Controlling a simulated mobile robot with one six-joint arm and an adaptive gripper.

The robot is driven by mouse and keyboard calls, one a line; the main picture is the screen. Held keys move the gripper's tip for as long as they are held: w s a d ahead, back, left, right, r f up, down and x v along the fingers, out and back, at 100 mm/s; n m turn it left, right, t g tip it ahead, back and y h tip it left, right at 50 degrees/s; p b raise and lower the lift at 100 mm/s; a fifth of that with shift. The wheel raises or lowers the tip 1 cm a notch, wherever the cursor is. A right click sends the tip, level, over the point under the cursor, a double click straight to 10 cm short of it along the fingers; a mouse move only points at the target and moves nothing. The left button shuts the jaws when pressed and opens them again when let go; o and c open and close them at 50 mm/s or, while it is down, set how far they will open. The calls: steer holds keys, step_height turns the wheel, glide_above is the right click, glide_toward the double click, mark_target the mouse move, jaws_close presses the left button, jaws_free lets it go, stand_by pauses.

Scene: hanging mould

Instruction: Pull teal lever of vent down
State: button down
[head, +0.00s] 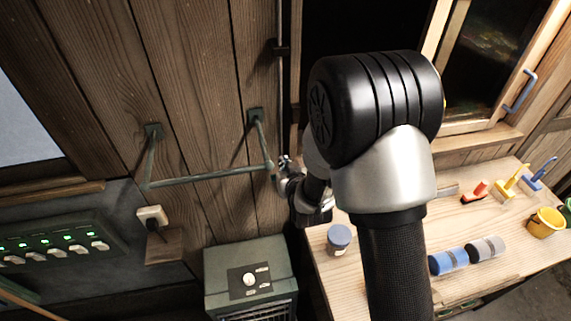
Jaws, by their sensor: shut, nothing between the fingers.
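My arm fills the middle of the view and hides much behind it. My gripper (283,163) is small in the picture, beside the right end of a grey-green wall rail (205,175). It is shut and holds nothing; I cannot tell whether it touches the rail. A thin vertical rod (281,90) runs up the plank wall just above my gripper. I cannot make out a teal lever or the vent; they may be hidden behind my arm or out of view.
A grey-green box with a dial (249,280) stands below the rail. The wooden workbench (400,240) at right bears a blue-lidded jar (339,238), rolls, brushes and a yellow bucket (546,223). A switch panel (60,243) is at left. A window with a blue handle (519,92) is upper right.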

steer(key=r, duration=0.3)
steer(key=shift+w+p, duration=0.35)
steer(key=b+v, duration=0.1)
steer(key=v, duration=0.9)
steer(key=shift+s+f, duration=0.1)
steer(key=s+d+f+g+b, duration=0.2)
steer(key=s+b, duration=0.3)
steer(key=s, duration=0.4)
steer(key=s+d+f+m+g+h+b, duration=0.1)
steer(key=s+d+f+g+b, duration=0.1)
steer(key=s+d+b, duration=0.3)
steer(key=s+d+f+m+g+h+b, duration=0.1)
steer(key=s+d+f+g+b, duration=0.1)
steer(key=s+b, duration=0.5)
steer(key=s+d+g, duration=0.1)
steer(key=s+g, duration=0.1)
steer(key=s, duration=0.4)
steer(key=shift+s+d, duration=0.3)
